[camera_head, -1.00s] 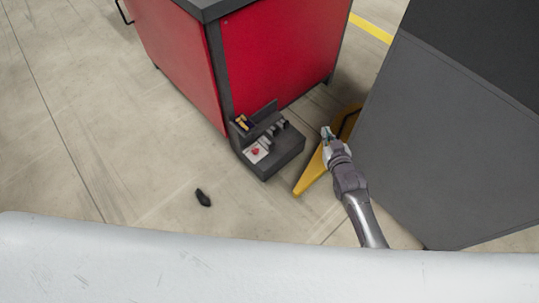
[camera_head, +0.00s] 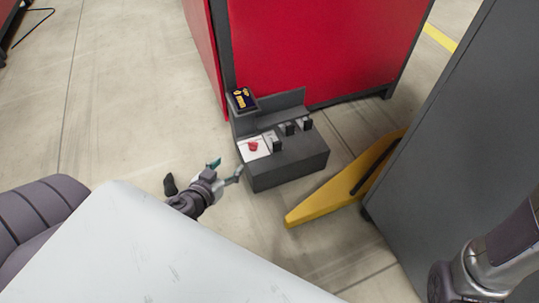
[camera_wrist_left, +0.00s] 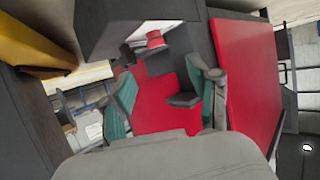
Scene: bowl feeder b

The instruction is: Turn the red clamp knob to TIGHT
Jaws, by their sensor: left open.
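The red clamp knob (camera_head: 253,146) sits on a white plate (camera_head: 262,152) at the left end of a dark grey block (camera_head: 290,172) in the head view. The knob also shows in the left wrist view (camera_wrist_left: 155,39), beyond and above the fingers. My left gripper (camera_head: 227,168) is open and empty, just in front and to the left of the knob, apart from it. Its two teal fingers stand wide apart in the left wrist view (camera_wrist_left: 160,97). The lettering on the plate is too small to read. My right gripper is out of view; part of my right arm shows at lower right.
A red cabinet (camera_head: 310,50) stands behind the block. Dark clamps (camera_head: 288,129) and a small box of yellow pieces (camera_head: 242,100) are on the block. A yellow stand (camera_head: 335,190) and a grey cabinet (camera_head: 445,140) are at right.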

